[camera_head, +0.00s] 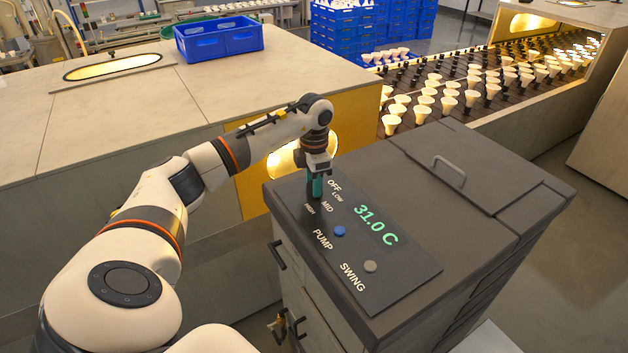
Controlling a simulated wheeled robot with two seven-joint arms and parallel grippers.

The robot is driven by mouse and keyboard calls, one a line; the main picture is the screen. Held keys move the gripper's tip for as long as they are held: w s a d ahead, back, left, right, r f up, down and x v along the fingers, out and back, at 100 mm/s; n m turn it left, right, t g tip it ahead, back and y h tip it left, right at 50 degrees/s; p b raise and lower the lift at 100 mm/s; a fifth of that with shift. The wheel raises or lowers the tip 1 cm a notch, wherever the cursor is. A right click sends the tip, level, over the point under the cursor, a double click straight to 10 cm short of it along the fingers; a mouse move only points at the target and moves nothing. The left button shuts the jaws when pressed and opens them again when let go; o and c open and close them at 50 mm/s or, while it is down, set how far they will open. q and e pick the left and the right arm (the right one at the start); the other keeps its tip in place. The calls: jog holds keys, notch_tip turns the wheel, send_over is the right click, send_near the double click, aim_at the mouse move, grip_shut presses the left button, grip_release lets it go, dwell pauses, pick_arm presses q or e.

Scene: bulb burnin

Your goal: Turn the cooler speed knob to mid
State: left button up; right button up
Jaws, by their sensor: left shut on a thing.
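The cooler (455,236) is a dark grey cabinet at centre right with a black control panel (394,287) on its top. The panel shows the labels OFF, LOW, MID and HIGH around the speed knob, and a green "31.0 C" readout (376,224). My left gripper (316,192) points down over the knob at the panel's far left end and is shut on it. The fingers hide the knob, so its pointer setting cannot be read. My right gripper is not in view.
A blue button (339,230) by PUMP and a grey button (370,266) by SWING sit on the same panel. A handled lid (482,165) covers the cooler's right part. A blue crate (219,38) stands on the bench behind; a conveyor (460,90) carries many bulbs.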

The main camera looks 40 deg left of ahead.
pick_arm(q)
jog(key=m+b, duration=0.2)
jog(key=m, duration=0.1)
jog(key=shift+m, duration=0.3)
jog(key=m+b, duration=0.2)
jog(key=m, duration=0.2)
jog(key=shift+m, duration=0.3)
jog(key=m+b, duration=0.1)
jog(key=m, duration=0.4)
jog(key=shift+w+m+b, duration=0.1)
jog(key=shift+m+b, duration=0.35)
jog(key=shift+m, duration=1.85)
jog(key=shift+r, duration=0.1)
jog(key=o, duration=1)
